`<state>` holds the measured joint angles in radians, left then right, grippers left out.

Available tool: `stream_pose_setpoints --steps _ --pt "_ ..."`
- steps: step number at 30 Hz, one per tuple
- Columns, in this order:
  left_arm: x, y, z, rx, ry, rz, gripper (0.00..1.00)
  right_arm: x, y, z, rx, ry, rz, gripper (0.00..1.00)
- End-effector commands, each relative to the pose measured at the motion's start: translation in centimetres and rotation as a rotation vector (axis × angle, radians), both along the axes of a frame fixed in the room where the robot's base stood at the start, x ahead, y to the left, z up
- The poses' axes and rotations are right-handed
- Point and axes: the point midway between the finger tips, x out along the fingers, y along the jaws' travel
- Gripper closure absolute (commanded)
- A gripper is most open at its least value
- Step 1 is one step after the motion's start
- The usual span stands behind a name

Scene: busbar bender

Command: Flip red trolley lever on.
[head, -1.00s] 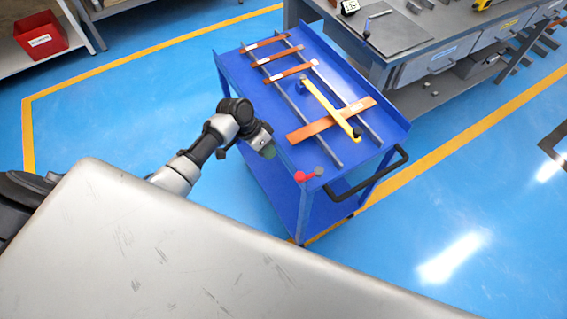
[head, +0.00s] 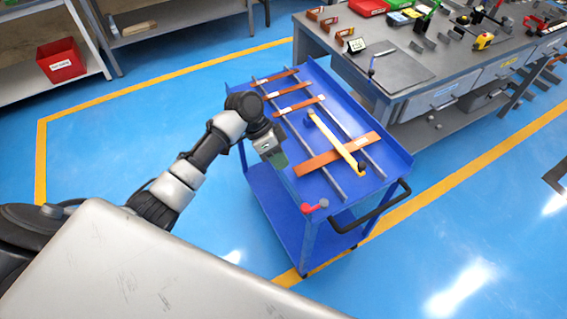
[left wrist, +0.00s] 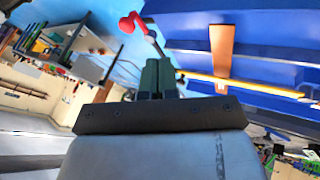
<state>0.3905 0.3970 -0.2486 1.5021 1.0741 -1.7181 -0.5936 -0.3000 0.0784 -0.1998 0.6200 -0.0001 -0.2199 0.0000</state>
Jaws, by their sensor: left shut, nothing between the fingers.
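The red lever (head: 314,206) sits at the near corner of the blue trolley (head: 300,235), below the tray edge and beside the black push handle (head: 372,211). It also shows in the left wrist view (left wrist: 136,22), just beyond my fingertips and slightly left of them. My left gripper (head: 279,161) is shut and empty, with green fingers, at the trolley's left side. It is up and to the left of the lever in the head view, apart from it. In the left wrist view its fingers (left wrist: 157,75) are together. My right gripper is not in view.
Copper bars (head: 335,158) and a yellow-handled bar (head: 338,142) lie on rails on the trolley top. A grey workbench (head: 440,100) with tools stands behind it at right. A red bin (head: 61,60) sits on a shelf at left. Blue floor left of the trolley is clear.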

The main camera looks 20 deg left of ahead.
Motion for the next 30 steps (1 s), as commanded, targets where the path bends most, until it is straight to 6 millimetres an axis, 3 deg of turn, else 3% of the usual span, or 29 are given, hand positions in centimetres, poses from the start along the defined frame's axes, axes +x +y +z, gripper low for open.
stream_pose_setpoints --steps 10,18,30 --pt "-0.7 -4.3 -6.0 -0.002 0.005 -0.001 1.0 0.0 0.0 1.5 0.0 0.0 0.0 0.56" --pt "-3.1 -6.5 -6.5 -0.001 0.001 0.0 1.0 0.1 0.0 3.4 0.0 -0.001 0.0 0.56" --pt "-3.5 -6.9 -6.8 0.0 -0.001 0.001 1.0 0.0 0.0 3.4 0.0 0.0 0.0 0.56"
